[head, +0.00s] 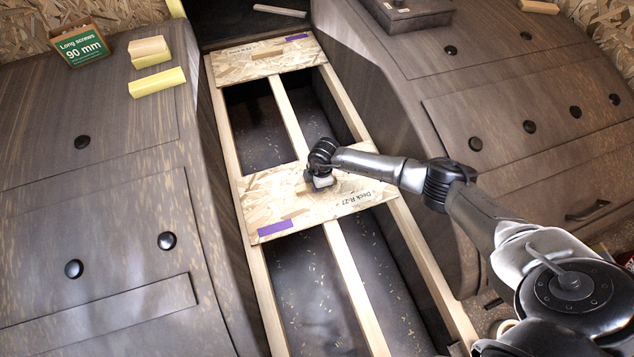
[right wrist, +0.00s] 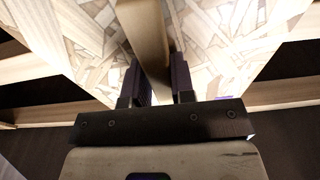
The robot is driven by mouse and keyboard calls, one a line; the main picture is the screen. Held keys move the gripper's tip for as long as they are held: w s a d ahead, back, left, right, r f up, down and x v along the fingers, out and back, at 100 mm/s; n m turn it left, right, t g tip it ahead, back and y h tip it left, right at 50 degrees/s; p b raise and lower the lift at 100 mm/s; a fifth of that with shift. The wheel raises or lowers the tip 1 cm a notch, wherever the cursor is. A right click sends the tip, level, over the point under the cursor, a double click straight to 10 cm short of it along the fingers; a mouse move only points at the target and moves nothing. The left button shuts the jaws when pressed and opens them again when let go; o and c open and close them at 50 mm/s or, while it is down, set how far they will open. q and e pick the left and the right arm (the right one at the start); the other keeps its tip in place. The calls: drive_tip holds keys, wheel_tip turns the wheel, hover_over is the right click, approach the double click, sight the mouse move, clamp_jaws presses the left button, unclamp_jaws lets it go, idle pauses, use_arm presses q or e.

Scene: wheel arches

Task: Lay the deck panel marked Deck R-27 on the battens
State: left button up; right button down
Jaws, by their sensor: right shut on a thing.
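The deck panel marked Deck R-27 (head: 280,208) is a chipboard sheet with a purple strip at its near left corner. It lies across the line of the pale battens (head: 352,285), over the middle of the bay; I cannot tell whether it touches them. My right gripper (head: 318,183) is above the panel's middle. In the right wrist view its jaws (right wrist: 160,88) are shut on the panel's raised wooden grip bar (right wrist: 146,35), with the chipboard (right wrist: 210,40) below. My left gripper is not in view.
Another chipboard panel (head: 235,66) with a grip bar lies across the far end. Dark open wells show between battens. Wooden wheel arches stand left (head: 120,220) and right (head: 480,80). A green screw box (head: 80,46) and yellow-edged blocks (head: 157,82) sit on the left arch.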

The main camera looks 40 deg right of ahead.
drive_tip(key=shift+w+r, duration=0.1)
idle(0.8)
drive_tip(key=c, duration=1.1)
unclamp_jaws()
drive_tip(key=shift+o, duration=1)
drive_tip(key=shift+f, duration=0.2)
drive_tip(key=r+p, duration=0.2)
drive_tip(key=r, duration=0.2)
drive_tip(key=d+r+p, duration=0.1)
drive_tip(key=r+p, duration=0.1)
drive_tip(key=r, duration=0.3)
drive_tip(key=s+r+p, duration=0.1)
drive_tip(key=r+p, duration=0.1)
drive_tip(key=r, duration=0.2)
drive_tip(key=shift+s+d+r, duration=0.1)
drive_tip(key=shift+d+r, duration=0.1)
drive_tip(key=shift+r, duration=0.2)
